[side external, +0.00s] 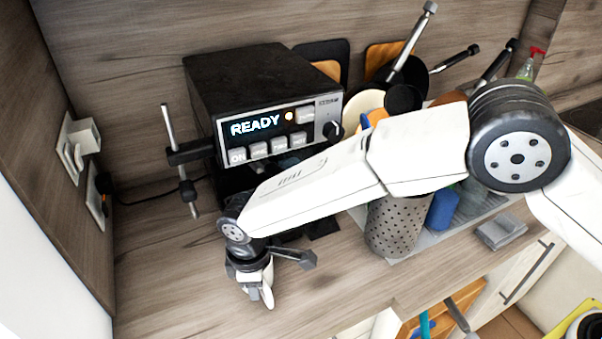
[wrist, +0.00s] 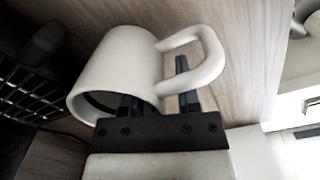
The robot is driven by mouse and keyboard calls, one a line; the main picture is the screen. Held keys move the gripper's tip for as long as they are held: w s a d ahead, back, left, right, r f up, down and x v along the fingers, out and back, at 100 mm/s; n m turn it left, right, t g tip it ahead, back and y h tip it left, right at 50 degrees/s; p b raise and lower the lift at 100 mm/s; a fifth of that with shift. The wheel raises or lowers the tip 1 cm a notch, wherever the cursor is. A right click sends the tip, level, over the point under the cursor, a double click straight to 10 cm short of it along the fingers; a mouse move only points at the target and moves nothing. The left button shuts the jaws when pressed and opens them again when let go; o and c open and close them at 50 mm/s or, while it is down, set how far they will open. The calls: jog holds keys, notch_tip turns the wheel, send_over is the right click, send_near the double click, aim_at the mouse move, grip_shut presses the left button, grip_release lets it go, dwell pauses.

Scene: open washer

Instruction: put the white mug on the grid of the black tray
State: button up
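The white mug (wrist: 115,65) fills the middle of the wrist view, its dark opening toward my gripper and its handle (wrist: 213,55) to the right. My gripper (wrist: 158,85) is at the mug's rim with its two dark fingers apart. The left finger reaches in at the opening; the right one shows within the handle's loop, with a gap to the mug's wall. In the side view my gripper (side external: 256,280) is low over the counter, and the mug is hard to make out there. The black tray's grid (wrist: 28,92) shows at the left of the wrist view.
A black coffee machine (side external: 255,85) with a lit READY display stands behind my gripper. A perforated metal holder (side external: 395,225) and a blue item (side external: 442,210) stand to the right. The wooden counter (side external: 170,285) is clear at the front left.

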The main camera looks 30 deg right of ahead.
jog(key=shift+r, duration=0.15)
notch_tip(320, 180, up, 12)
jog(key=shift+s, duration=0.15)
dwell(0.6)
jog(key=shift+a, duration=0.1)
jog(key=shift+o, duration=0.6)
jog(key=shift+g, duration=0.3)
jog(key=shift+w+a+f, duration=0.1)
jog(key=shift+f, duration=1.05)
jog(key=shift+w+f, duration=0.1)
jog(key=shift+f, duration=2.3)
jog(key=shift+f, duration=0.15)
